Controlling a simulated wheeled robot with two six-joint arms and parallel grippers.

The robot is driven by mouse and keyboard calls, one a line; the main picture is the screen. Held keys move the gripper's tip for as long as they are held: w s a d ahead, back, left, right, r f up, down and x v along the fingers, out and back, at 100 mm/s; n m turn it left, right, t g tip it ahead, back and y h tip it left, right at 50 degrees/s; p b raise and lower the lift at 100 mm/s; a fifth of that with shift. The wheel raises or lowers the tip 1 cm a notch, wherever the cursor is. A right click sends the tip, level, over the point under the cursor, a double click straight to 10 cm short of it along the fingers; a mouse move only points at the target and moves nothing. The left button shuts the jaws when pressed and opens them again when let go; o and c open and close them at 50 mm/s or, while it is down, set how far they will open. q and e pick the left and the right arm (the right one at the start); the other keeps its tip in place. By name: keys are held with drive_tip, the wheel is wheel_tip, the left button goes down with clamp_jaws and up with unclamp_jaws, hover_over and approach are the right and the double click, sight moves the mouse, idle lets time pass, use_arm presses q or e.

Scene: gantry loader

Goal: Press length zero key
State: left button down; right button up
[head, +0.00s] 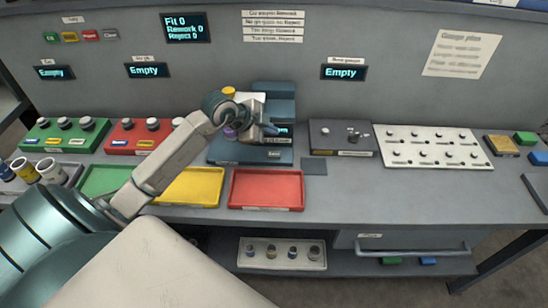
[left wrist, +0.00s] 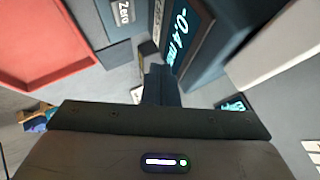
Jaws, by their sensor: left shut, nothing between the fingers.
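The teal length gauge (head: 225,152) stands at the middle of the bench, behind the red tray. Its display (left wrist: 182,35) reads about -0.4 mm in the left wrist view. A "Zero" label (left wrist: 123,12) shows on the gauge's dark body at the top of that view; I cannot make out the key's own outline. My left gripper (head: 274,130) is over the gauge's right part in the head view, partly hiding it. Its fingers (left wrist: 160,85) are shut and empty, apart from the label in the left wrist view. Whether they touch the gauge cannot be told. My right gripper is not in view.
The red tray (head: 267,203) and yellow tray (head: 190,188) lie in front of the gauge. A grey block with knobs (head: 325,138) and a white pegged board (head: 432,160) stand to the right. A flat dark pad (head: 314,167) lies between. Bare bench shows front right.

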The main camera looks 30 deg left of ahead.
use_arm(q)
drive_tip(key=b, duration=0.4)
hover_over(271, 155)
wheel_tip(271, 155, down, 5)
drive_tip(key=shift+s+r, duration=0.1)
drive_tip(key=shift+r, duration=0.05)
drive_tip(key=shift+f, duration=0.85)
drive_tip(key=shift+f, duration=0.1)
idle(0.8)
